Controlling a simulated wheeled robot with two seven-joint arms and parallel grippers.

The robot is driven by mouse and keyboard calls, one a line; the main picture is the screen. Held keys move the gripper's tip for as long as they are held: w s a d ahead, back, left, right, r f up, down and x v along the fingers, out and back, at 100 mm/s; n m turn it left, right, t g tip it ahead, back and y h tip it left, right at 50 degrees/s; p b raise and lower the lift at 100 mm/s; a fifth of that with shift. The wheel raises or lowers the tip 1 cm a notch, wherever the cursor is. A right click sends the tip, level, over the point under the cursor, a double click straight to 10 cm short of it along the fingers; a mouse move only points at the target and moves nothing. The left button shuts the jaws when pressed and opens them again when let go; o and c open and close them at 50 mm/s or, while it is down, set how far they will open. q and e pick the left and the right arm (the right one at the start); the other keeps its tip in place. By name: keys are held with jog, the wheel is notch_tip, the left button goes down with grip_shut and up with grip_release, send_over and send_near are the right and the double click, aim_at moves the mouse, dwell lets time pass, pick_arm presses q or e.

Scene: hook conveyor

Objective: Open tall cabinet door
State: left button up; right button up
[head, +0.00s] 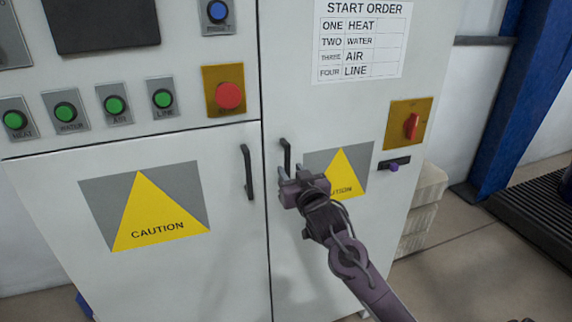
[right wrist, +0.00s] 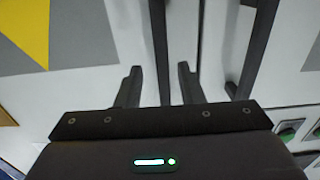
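The tall cabinet door (head: 330,240) is the pale right-hand panel and sits flush in its frame. Its dark vertical handle (head: 286,155) is near the door's left edge. My right gripper (head: 290,174) is at the lower part of this handle. In the right wrist view its two fingers (right wrist: 160,82) are apart, with the tall door's handle (right wrist: 163,45) running between them. Gaps show on both sides of the bar, so the fingers do not grip it. The handle's lower end is hidden in the head view. My left gripper is out of view.
A second dark handle (head: 247,172) on the lower left door (head: 100,270) stands close beside, across the seam. A red rotary switch (head: 411,126) and a small latch (head: 394,164) are on the tall door. Pale blocks (head: 428,186) and a blue post (head: 500,100) stand right of the cabinet.

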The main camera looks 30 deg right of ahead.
jog(key=shift+w, duration=1.1)
jog(key=shift+w+d, duration=0.15)
jog(key=shift+w, duration=0.05)
grip_shut()
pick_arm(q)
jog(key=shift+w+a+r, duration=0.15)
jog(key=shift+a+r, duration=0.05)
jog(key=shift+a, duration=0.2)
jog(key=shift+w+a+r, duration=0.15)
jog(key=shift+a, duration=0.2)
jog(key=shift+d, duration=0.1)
